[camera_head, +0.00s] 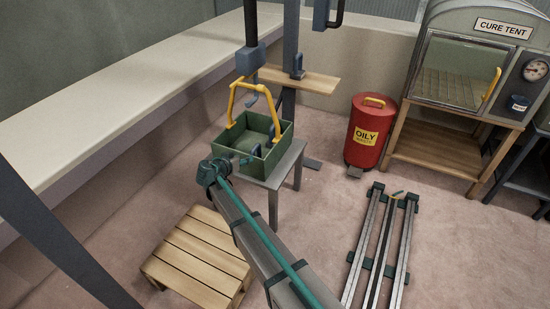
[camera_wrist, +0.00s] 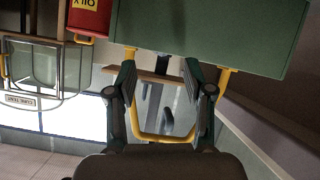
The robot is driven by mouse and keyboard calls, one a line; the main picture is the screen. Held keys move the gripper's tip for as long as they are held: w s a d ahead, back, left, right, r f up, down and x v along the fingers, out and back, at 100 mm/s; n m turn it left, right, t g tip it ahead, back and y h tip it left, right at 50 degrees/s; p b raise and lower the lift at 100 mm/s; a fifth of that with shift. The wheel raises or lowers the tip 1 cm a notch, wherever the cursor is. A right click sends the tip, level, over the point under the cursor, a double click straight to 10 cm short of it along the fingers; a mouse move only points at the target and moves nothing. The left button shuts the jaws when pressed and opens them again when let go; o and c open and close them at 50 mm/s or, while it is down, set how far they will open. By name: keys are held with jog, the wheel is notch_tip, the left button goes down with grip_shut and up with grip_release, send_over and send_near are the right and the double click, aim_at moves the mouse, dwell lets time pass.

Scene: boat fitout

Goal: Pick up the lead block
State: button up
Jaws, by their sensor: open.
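I cannot pick out the lead block for certain. A green crate (camera_head: 235,142) with a yellow bail handle (camera_head: 232,98) stands on a small grey table (camera_head: 287,163); small dark blue shapes (camera_head: 272,132) show inside it, too small to name. A blue-grey piece (camera_head: 297,68) is at the wooden shelf behind. In the wrist view, which looks upside down, my gripper (camera_wrist: 160,68) is open with nothing between its fingers. The crate's green side (camera_wrist: 210,38) and its yellow handle (camera_wrist: 165,138) show beyond the fingers. In the head view my wrist hides part of the crate's front.
A blue-grey hoist block (camera_head: 250,60) with a hook hangs above the crate. A wooden pallet (camera_head: 195,260) lies in front. A red oily-waste bin (camera_head: 366,140), the cure tent (camera_head: 462,70) and a floor rack (camera_head: 380,245) are to the right. A long bench (camera_head: 110,95) runs along the left.

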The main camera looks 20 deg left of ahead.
aim_at(254, 148)
jog(key=shift+w+r+m+t, duration=0.25)
jog(key=shift+w+r+m, duration=0.1)
jog(key=shift+w+m, duration=0.15)
jog(key=shift+w+r+m+t, duration=0.3)
jog(key=shift+w+m, duration=0.1)
jog(key=shift+w, duration=0.15)
jog(key=shift+m, duration=0.5)
jog(key=b+x, duration=0.1)
jog(key=x, duration=0.9)
jog(key=shift+w+a+f+b, duration=0.1)
jog(key=shift+w+f+b, duration=0.05)
jog(key=shift+f+b, duration=0.15)
grip_shut()
jog(key=shift+r, duration=0.2)
